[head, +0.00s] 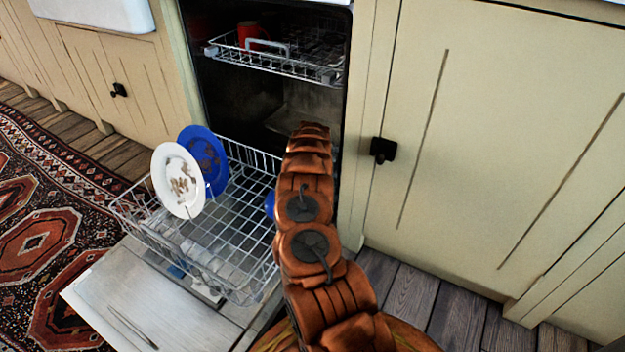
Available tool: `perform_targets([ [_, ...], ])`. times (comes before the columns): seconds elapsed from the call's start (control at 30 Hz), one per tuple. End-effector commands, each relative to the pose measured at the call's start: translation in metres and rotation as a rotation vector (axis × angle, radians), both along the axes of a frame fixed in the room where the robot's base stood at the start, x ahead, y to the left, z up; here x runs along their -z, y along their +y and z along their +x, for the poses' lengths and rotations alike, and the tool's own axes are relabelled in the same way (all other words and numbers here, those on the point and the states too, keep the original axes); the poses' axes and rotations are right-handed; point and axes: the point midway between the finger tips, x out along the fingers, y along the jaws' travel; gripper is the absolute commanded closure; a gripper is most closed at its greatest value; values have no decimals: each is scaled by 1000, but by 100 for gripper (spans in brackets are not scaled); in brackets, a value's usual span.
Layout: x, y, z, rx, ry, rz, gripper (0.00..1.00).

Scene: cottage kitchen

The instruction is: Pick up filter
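I cannot make out a filter. The open dishwasher's dark interior (250,105) is partly hidden behind my brown arm, which reaches up to its opening. My gripper is not visible; the far end of the arm hides it. The pulled-out lower rack (225,262) holds a white plate (170,195) with brown food remains and a blue plate (215,170) behind it, both standing upright. A blue item (270,204) shows partly beside my arm.
The lowered dishwasher door (140,305) lies under the rack. The upper rack (300,65) holds a red cup (250,36). A cream cabinet (500,130) with a black latch (382,150) stands close right. A patterned rug (40,245) lies left.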

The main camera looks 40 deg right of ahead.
Motion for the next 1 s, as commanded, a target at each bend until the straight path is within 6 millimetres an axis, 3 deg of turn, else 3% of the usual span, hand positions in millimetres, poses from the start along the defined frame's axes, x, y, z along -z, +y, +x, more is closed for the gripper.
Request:
perform_targets([
  [0.07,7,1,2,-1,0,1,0],
  [0.37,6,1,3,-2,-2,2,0],
  [1.0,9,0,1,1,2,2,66],
])
